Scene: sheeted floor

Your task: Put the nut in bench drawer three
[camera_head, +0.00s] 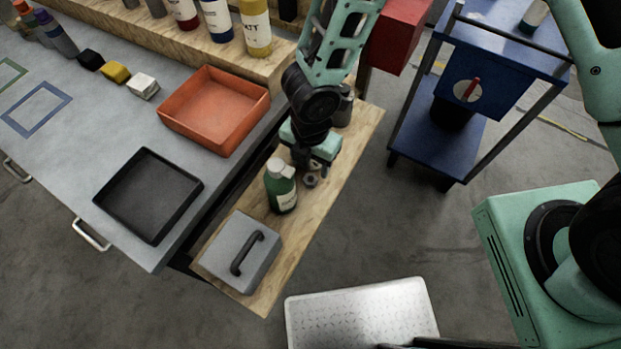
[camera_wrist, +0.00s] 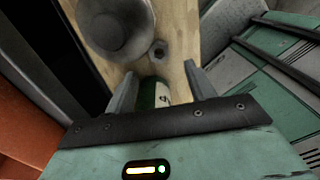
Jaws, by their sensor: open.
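The nut (camera_wrist: 158,49) is a small dark grey ring lying on a wooden board (camera_head: 262,296) beside the bench. In the head view the nut (camera_head: 311,180) shows just below my gripper (camera_head: 314,167), close to the green bottle (camera_head: 281,187). In the wrist view my gripper (camera_wrist: 160,72) is open and empty, with the nut ahead of and roughly between its fingertips. The bottle's green and white side (camera_wrist: 155,94) shows between the fingers, nearer the palm. Bench drawer handles (camera_head: 90,235) show at the front; I cannot tell which drawer is three.
A grey round pot (camera_wrist: 115,28) stands close past the nut. A grey box with a black handle (camera_head: 240,252) is on the board's near end. Orange (camera_head: 213,108) and black (camera_head: 148,196) trays sit on the bench. A blue cart (camera_head: 450,140) stands right.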

